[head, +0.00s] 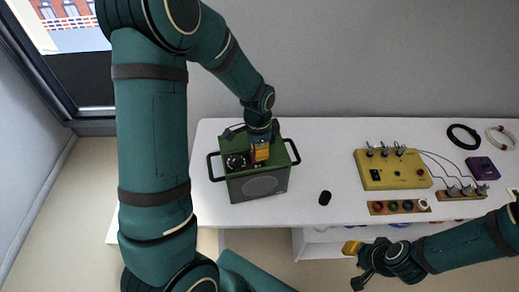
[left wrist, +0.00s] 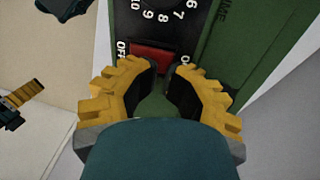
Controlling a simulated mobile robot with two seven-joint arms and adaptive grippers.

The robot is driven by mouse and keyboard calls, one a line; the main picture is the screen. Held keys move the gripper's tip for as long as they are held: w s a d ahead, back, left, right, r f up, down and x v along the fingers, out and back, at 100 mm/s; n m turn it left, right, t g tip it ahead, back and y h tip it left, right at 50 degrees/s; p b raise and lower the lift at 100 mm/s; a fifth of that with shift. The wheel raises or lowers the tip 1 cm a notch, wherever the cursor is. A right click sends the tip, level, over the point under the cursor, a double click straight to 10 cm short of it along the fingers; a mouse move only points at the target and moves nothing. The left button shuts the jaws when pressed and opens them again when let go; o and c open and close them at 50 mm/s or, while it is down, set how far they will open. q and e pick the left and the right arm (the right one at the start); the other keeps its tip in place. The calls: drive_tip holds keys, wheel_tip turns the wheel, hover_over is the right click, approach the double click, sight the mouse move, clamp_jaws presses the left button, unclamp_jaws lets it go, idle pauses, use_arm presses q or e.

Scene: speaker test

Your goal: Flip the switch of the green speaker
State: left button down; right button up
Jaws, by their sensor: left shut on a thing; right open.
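The green speaker (head: 240,188) stands on the white table, with a dark handle on each side and a round grille in front. Its top panel has a numbered dial (left wrist: 160,12) and a red switch (left wrist: 152,58) between the OFF and ON marks. My left gripper (head: 261,152) comes down from above onto this panel. In the left wrist view its yellow-padded fingers (left wrist: 165,75) are at the red switch and shut on it; the contact is partly hidden. Which way the switch is tipped I cannot tell. My right gripper (head: 356,264) is open and empty, off the table's front edge.
On the white table (head: 315,150), a black knob-like piece (head: 325,198) lies right of the speaker. Further right are a yellow box (head: 392,170) with cables, wooden strips with sockets (head: 399,207), a purple box (head: 482,168) and cable coils (head: 464,136).

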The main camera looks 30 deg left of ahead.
use_arm(q)
drive_tip(key=shift+s+f, duration=0.2)
drive_tip(key=shift+f, duration=0.1)
idle(0.4)
drive_tip(key=shift+s+d, duration=0.2)
drive_tip(key=shift+s, duration=0.05)
drive_tip(key=shift+s+d+r, duration=0.15)
drive_tip(key=shift+s+d, duration=0.15)
drive_tip(key=shift+d, duration=0.05)
drive_tip(key=shift+w+r+p, duration=0.1)
drive_tip(key=shift+r+p, duration=0.35)
drive_tip(key=shift+r, duration=0.05)
wheel_tip(320, 180, up, 4)
drive_tip(key=p, duration=0.3)
drive_tip(key=shift+w+r, duration=0.1)
drive_tip(key=shift+r, duration=0.05)
wheel_tip(320, 180, up, 9)
drive_tip(key=shift+d, duration=0.15)
